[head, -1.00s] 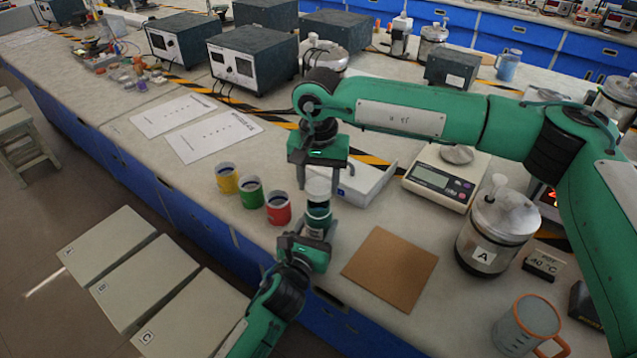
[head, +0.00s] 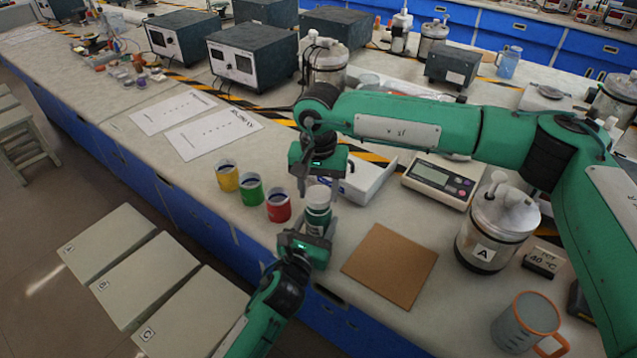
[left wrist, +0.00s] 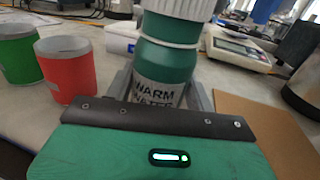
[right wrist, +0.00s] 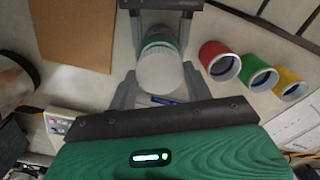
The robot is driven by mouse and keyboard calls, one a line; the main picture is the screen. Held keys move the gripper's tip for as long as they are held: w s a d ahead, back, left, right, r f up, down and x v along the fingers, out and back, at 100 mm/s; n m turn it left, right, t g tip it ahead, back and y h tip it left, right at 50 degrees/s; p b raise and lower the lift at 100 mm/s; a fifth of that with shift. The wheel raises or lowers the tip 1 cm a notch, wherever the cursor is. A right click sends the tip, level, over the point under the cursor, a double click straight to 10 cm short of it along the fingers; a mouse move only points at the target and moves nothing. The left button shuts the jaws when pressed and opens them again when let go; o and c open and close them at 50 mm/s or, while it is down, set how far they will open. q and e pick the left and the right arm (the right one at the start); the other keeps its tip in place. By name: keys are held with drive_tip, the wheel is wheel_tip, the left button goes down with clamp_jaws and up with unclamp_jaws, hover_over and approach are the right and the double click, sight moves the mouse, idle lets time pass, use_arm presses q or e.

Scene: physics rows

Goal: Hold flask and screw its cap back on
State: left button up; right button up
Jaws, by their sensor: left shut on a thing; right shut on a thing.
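The green flask (head: 317,220) stands upright near the bench's front edge. Its WARM WATER label (left wrist: 158,93) faces the left wrist view. My left gripper (head: 314,233) is shut around the flask's lower body. The white cap (head: 318,195) is on top of the flask, in line with it, and also shows in the right wrist view (right wrist: 160,70). My right gripper (head: 319,187) reaches down from above and is shut on the cap, one finger on each side. I cannot tell how tightly the cap sits on the thread.
Red (head: 278,206), green (head: 251,190) and yellow (head: 228,177) cups stand close to the left of the flask. A brown board (head: 390,268) lies to the right. A white box (head: 366,182) and a scale (head: 439,181) are behind.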

drive_tip(key=shift+f, duration=0.55)
idle(0.5)
